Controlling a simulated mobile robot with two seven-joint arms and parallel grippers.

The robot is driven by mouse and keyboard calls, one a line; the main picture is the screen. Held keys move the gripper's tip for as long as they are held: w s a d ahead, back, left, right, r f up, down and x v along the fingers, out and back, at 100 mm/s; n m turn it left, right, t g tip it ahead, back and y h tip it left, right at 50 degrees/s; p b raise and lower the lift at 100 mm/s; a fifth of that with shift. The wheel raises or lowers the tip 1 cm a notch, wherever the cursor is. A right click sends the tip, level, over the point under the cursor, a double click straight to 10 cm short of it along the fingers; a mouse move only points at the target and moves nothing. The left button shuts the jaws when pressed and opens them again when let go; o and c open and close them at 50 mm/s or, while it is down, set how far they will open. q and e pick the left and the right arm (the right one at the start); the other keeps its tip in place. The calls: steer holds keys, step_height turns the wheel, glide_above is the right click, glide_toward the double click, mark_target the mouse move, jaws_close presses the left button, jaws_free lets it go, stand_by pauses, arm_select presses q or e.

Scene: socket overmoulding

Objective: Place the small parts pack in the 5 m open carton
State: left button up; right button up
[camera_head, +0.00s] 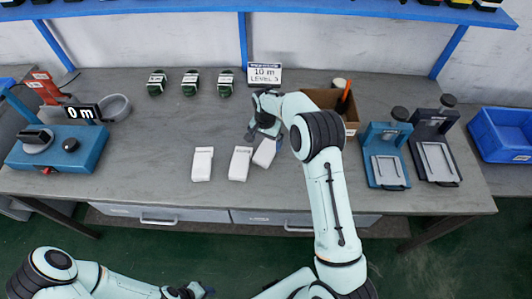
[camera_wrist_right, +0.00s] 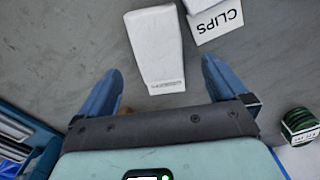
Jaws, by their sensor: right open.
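Three white packs lie on the grey bench in the head view: a left one (camera_head: 202,164), a middle one (camera_head: 240,163) and a tilted right one (camera_head: 266,153). I cannot tell which is the small parts pack. My right gripper (camera_head: 262,132) is open above the packs' far side. In the right wrist view, one plain white pack (camera_wrist_right: 156,45) reaches between its spread fingers (camera_wrist_right: 162,68), with no visible grip. No carton marked 5 m shows. My left gripper (camera_head: 188,291) is partly cut off at the bottom edge.
Several green coils (camera_head: 190,83) lie at the back.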

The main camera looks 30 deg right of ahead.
mark_target(265, 152)
step_height(265, 152, down, 5)
steer(key=shift+s+a+f, duration=0.1)
steer(key=shift+s, duration=0.05)
arm_select(q)
steer(key=shift+w+r, duration=0.2)
arm_select(e)
steer(key=shift+c, duration=0.3)
steer(key=c, duration=1.1)
step_height(265, 152, up, 20)
steer(key=p, duration=0.1)
arm_select(q)
steer(key=shift+w+r, duration=0.65)
steer(key=shift+w, duration=0.05)
arm_select(e)
steer(key=s+a+f+n, duration=0.8)
steer(key=a+f+n, duration=0.2)
steer(key=a+f, duration=0.1)
steer(key=shift+a+n, duration=0.35)
steer(key=shift+n, duration=0.05)
